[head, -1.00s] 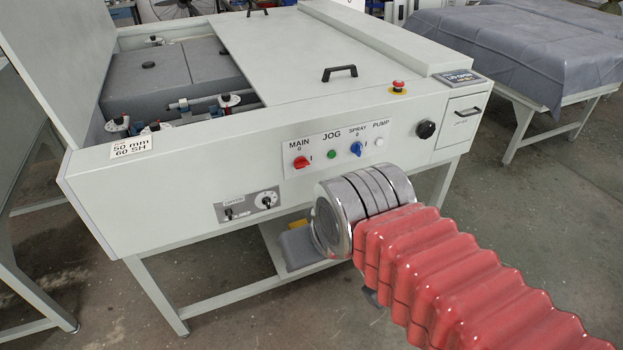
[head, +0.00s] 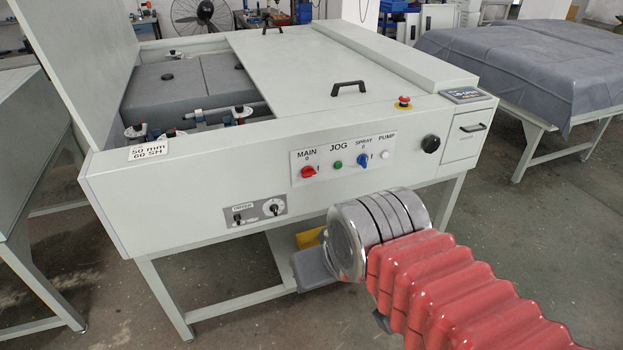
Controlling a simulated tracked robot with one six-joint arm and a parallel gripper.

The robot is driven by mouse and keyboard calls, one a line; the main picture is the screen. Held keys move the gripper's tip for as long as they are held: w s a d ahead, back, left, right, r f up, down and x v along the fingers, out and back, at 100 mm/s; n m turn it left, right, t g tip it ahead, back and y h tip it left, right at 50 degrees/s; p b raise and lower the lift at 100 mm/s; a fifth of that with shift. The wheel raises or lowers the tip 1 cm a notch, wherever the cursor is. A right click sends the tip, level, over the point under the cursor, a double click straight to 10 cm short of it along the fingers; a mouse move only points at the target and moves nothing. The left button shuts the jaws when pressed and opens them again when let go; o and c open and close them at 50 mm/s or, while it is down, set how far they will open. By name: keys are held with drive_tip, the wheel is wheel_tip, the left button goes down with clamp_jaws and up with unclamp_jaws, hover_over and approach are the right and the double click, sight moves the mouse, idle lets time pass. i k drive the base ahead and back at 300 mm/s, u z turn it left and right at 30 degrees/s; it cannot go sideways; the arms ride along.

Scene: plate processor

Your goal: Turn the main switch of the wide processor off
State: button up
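The wide processor (head: 200,195) is a pale grey machine on legs, with its left lid raised. On its front is a white panel with the red main switch (head: 308,172) under the label MAIN. A 0 stands above the switch and an I to its right. The knob is too small to tell which mark it points to. My arm comes in from the lower right, with red bellows and a silver ringed wrist below the panel. The wrist is apart from the switch in the picture. My gripper's fingers do not show.
Right of the main switch are a green JOG button (head: 338,164), a blue SPRAY switch (head: 362,161) and a white PUMP button (head: 385,155). A dryer panel (head: 255,213) sits lower left. A cloth-covered table (head: 515,62) stands at the right, with bare floor between.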

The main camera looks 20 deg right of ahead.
sight(308, 171)
drive_tip(key=u, duration=0.65)
drive_tip(key=i, duration=0.5)
drive_tip(key=u, duration=0.35)
